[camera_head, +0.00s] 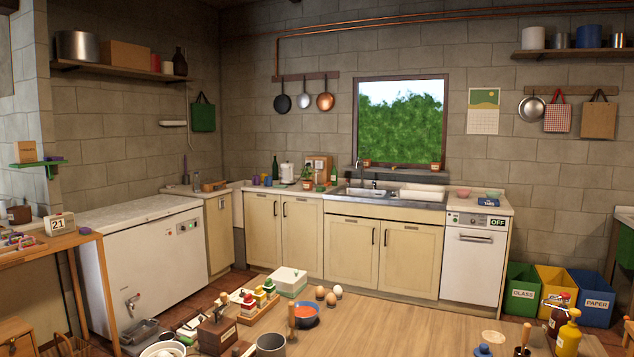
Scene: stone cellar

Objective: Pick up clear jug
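I cannot make out a clear jug anywhere in the head view. Neither of my grippers is in view. The wooden table (400,322) in front of me carries several small objects along its near and left sides. Among them are a blue bowl with orange-red contents (305,317), a grey cup (270,345), a white-and-green box (291,282) and several eggs (331,299). A yellow pump bottle (569,338) and a brown bottle (558,318) stand at the right end.
The middle of the table is mostly bare. A long white chest (150,260) stands at the left. A counter with a sink (385,196) and a white dishwasher (474,265) runs along the back wall. Coloured bins (556,286) stand at the right.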

